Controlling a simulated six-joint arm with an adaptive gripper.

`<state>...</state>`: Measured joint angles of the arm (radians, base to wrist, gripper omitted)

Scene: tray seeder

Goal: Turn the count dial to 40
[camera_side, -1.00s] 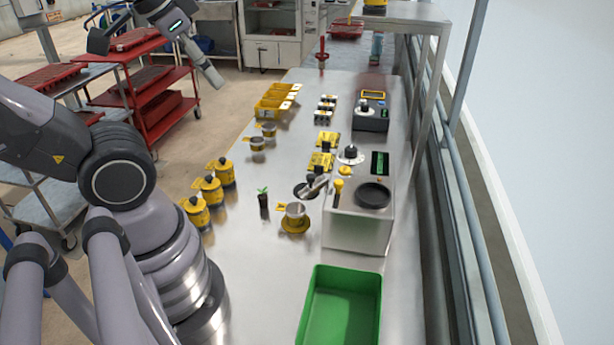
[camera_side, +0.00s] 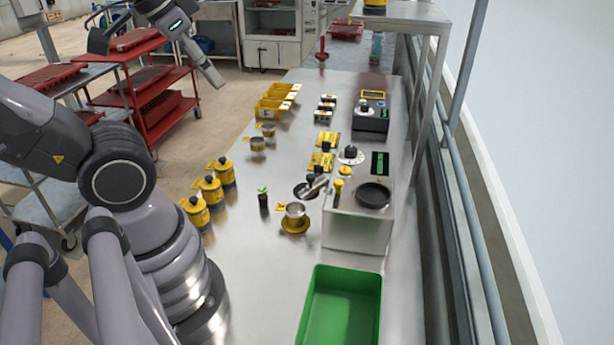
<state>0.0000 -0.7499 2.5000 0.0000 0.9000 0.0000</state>
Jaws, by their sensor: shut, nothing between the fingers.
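The count dial appears to be the black knob on a white round plate (camera_side: 351,152) on top of the steel seeder box (camera_side: 352,230). Its markings are too small to read. Beside it on the box are a dark display (camera_side: 380,163) with faint green digits I cannot read, a yellow button (camera_side: 345,171) and a round black bowl (camera_side: 373,195). My gripper (camera_side: 217,82) is shut and empty. It hangs in the air at the upper left, well away from the dial and touching nothing.
A green bin (camera_side: 341,315) stands at the table's front. A metal cup on a yellow base (camera_side: 295,218), several yellow jars (camera_side: 212,190) and a seedling plug (camera_side: 263,200) stand left of the box. Yellow trays (camera_side: 272,107) lie farther back.

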